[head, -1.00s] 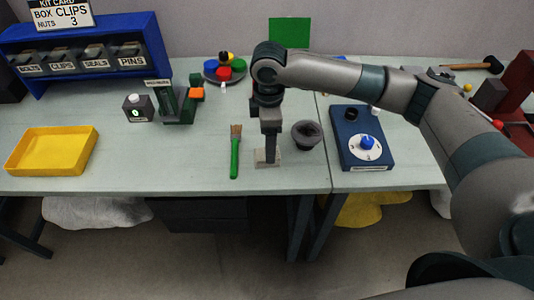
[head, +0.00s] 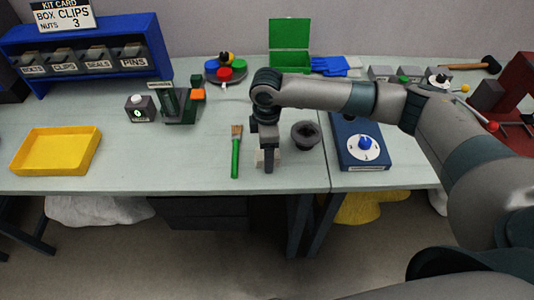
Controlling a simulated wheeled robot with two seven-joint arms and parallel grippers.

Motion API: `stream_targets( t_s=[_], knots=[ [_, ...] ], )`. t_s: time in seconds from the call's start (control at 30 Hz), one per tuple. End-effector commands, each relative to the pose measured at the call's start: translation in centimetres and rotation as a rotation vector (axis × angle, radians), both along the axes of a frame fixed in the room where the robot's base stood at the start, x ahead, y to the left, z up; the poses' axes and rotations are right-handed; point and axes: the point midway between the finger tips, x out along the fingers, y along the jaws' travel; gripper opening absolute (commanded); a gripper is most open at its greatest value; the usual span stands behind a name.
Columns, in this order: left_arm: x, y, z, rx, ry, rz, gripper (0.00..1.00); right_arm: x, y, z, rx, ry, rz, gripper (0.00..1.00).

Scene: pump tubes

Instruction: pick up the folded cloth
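A small pale beige block-like piece, which may be the folded cloth (head: 260,158), lies on the table near its front edge, right of a green-handled brush (head: 236,152). My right gripper (head: 268,165) points down directly over it, and its finger hides the middle of the piece. The pale material shows on both sides of the finger. Only one finger shows clearly, so I cannot tell whether the gripper is open or shut on it. My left gripper is not in view.
A dark round cup (head: 305,135) stands close right of the gripper, and a blue dial box (head: 361,140) is further right. A yellow tray (head: 55,152) is at the left. A green open box (head: 290,47) and blue gloves (head: 333,66) lie behind. The table's left-centre front is clear.

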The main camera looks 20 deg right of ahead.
Motion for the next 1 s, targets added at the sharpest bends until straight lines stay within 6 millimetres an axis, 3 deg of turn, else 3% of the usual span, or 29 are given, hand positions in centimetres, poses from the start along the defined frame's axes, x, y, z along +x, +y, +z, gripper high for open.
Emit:
stream_targets(
  t_s=[0.5, 0.7, 1.0],
  knots=[
    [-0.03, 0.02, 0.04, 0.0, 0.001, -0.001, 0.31, -0.03, 0.04, -0.3, 0.0, 0.0, 0.001, 0.69],
    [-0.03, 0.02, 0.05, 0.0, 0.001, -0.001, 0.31, -0.03, 0.03, -0.29, 0.0, 0.0, 0.001, 0.25],
    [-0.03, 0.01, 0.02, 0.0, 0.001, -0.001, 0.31, -0.03, 0.03, -0.24, 0.001, 0.0, 0.001, 0.25]
  ],
)
